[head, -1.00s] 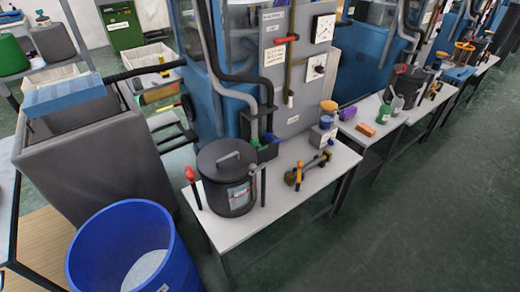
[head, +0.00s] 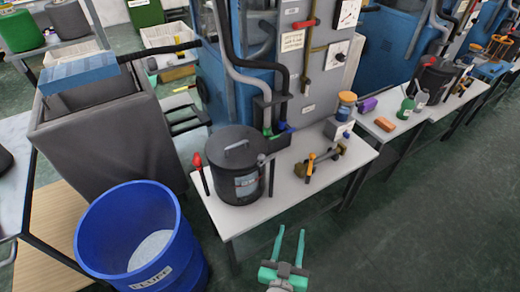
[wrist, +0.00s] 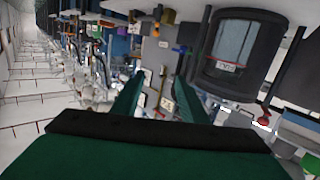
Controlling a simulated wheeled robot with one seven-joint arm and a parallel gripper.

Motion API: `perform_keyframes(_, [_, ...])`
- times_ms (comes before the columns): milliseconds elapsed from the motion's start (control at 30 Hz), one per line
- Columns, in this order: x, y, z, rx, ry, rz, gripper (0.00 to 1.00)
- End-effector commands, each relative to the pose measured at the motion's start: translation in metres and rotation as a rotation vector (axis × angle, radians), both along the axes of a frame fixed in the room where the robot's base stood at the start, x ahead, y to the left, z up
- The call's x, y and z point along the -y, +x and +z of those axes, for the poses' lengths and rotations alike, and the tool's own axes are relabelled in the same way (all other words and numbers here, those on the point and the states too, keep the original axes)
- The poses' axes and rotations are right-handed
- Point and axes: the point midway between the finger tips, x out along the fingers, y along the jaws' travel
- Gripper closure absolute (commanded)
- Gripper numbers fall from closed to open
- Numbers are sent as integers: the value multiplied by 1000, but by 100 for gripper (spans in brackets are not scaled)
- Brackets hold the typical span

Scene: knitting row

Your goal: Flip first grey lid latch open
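A dark pot (head: 234,180) with a grey lid (head: 232,145) and a bar handle on top stands on the left part of the white table. A grey-topped upright latch (head: 262,159) stands at its right side. A red-topped latch (head: 197,160) stands at its left side. In the wrist view the pot (wrist: 238,50) appears inverted at upper right, with the red latch top (wrist: 265,118) below it. My gripper (head: 289,234) is open and empty, in front of the table and apart from the pot. Its green fingers (wrist: 161,76) also show in the wrist view.
A brass-coloured fitting with an orange handle (head: 311,164) lies right of the pot. Behind it is a jar with an orange lid (head: 346,105). A blue bin (head: 180,225) stands at front left. The floor at right (head: 420,210) is clear.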

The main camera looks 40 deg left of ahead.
Motion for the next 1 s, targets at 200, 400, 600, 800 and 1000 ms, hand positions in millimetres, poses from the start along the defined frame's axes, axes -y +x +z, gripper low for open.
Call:
perform_keyframes(200, [-80, 53, 42, 79, -19, 178, 60])
perform_keyframes(400, [-139, 77, 78, 140, -41, 309, 60])
perform_keyframes(600, [-166, 85, 97, 172, -54, 371, 60])
perform_keyframes(800, [-178, 96, 99, 174, -56, 377, 60])
perform_keyframes(1000, [-200, 120, 99, 174, -55, 377, 60])
